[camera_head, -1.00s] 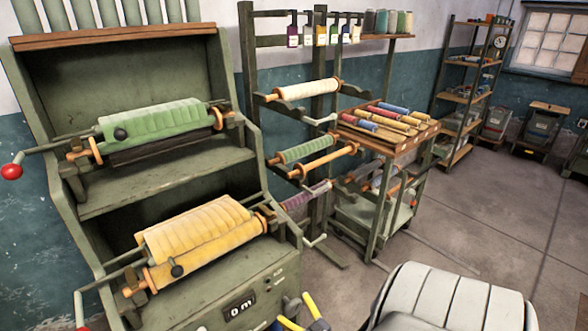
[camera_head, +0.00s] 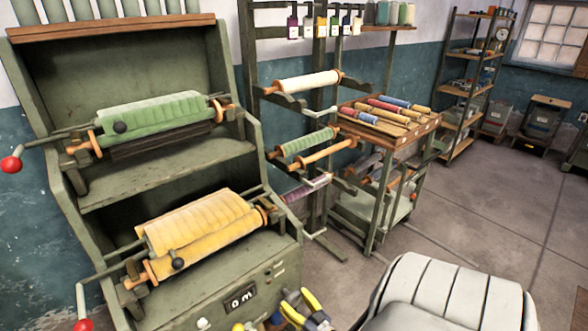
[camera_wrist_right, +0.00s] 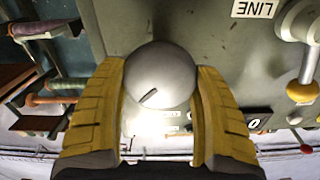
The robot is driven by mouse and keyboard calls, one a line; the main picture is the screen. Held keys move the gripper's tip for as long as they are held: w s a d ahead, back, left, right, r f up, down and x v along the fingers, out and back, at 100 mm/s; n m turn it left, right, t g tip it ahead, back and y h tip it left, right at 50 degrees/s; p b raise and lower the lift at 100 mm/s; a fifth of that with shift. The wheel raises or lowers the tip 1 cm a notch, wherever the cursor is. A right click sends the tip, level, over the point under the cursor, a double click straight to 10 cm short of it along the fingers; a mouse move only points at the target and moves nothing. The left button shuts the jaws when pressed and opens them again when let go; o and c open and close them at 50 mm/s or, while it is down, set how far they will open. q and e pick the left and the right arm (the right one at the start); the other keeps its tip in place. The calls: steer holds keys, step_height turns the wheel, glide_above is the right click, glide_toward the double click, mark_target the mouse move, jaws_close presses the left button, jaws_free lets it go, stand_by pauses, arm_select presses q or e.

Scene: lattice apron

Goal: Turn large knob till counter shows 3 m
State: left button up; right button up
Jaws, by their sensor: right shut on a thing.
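The large knob (camera_wrist_right: 160,85) is a smooth grey dome with a short dark mark on its face, in the right wrist view. The two yellow fingers of my right gripper (camera_wrist_right: 161,105) are shut on its sides. In the head view my right gripper (camera_head: 304,309) is at the lower edge, just right of the counter, and the knob is hard to make out there. The counter (camera_head: 240,298) on the green machine's front panel reads 0 m. Its black window (camera_wrist_right: 258,122) is partly hidden by a finger in the wrist view. My left gripper is not in view.
The green machine (camera_head: 130,185) carries a green roll (camera_head: 150,115) above a yellow roll (camera_head: 205,228). Red-ended crank handles (camera_head: 11,164) stick out left. A grey padded seat (camera_head: 440,295) stands close on the right. A rack with rollers (camera_head: 310,80) stands behind. Open floor lies to the right.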

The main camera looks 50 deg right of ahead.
steer(key=m, duration=0.5)
steer(key=shift+m, duration=0.3)
steer(key=m, duration=0.5)
steer(key=shift+d, duration=0.1)
steer(key=m, duration=0.5)
steer(key=shift+f+m, duration=0.1)
steer(key=shift+m, duration=2.4)
steer(key=shift+f, duration=0.1)
steer(key=o, duration=1.2)
steer(key=shift+o, duration=0.2)
steer(key=shift+s, duration=0.15)
steer(key=s+a, duration=0.2)
steer(key=s, duration=0.9)
steer(key=shift+s, duration=0.3)
